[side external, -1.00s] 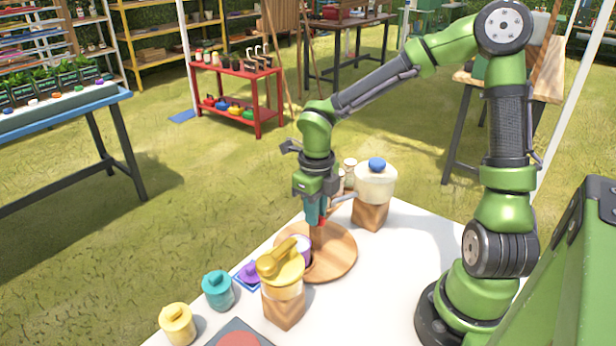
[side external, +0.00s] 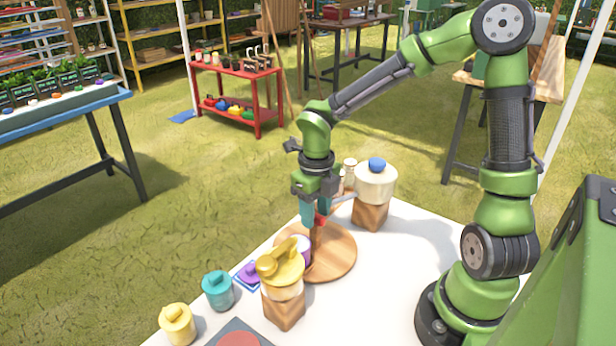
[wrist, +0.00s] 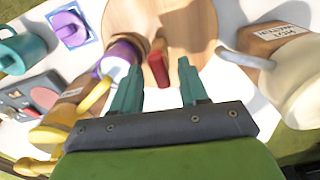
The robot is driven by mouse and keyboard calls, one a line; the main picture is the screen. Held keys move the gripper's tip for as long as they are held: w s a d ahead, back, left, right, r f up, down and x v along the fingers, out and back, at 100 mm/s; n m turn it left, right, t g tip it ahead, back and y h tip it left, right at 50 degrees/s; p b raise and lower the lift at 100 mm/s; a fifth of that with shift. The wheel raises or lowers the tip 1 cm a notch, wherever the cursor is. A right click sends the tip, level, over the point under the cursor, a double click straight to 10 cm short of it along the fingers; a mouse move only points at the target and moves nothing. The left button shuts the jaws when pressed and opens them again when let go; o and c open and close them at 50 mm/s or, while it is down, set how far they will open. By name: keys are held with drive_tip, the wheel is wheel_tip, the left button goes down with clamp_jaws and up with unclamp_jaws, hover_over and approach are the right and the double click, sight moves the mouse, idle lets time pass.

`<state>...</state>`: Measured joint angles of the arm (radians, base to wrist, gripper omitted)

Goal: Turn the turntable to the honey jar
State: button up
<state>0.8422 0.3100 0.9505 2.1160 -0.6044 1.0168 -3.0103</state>
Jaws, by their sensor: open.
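The round wooden turntable (side external: 342,262) lies on the white table; it also shows at the top of the wrist view (wrist: 185,22). A red-tipped brown post (wrist: 158,68) stands at it. A jar with a purple lid (wrist: 122,52) sits at its left side. My gripper (wrist: 160,66) is open over the turntable, with its teal fingers either side of the red tip in the wrist view; contact cannot be told. In the side view, my gripper (side external: 314,216) hides part of the post. I cannot tell which jar is the honey jar.
A yellow-lidded dispenser (side external: 283,280) stands close in front of the turntable. A cream, blue-knobbed dispenser (side external: 375,184) stands behind it. Teal (side external: 218,290) and yellow (side external: 177,323) pots and a purple lid (side external: 251,272) on a blue-edged square lie left.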

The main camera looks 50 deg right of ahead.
drive_tip(key=m, duration=0.4)
drive_tip(key=shift+a+m, duration=0.1)
drive_tip(key=shift+m, duration=0.3)
drive_tip(key=m, duration=0.5)
drive_tip(key=shift+m, duration=0.4)
drive_tip(key=m, duration=0.5)
drive_tip(key=shift+m, duration=0.3)
drive_tip(key=m, duration=0.5)
wheel_tip(320, 180, up, 17)
drive_tip(key=m, duration=0.2)
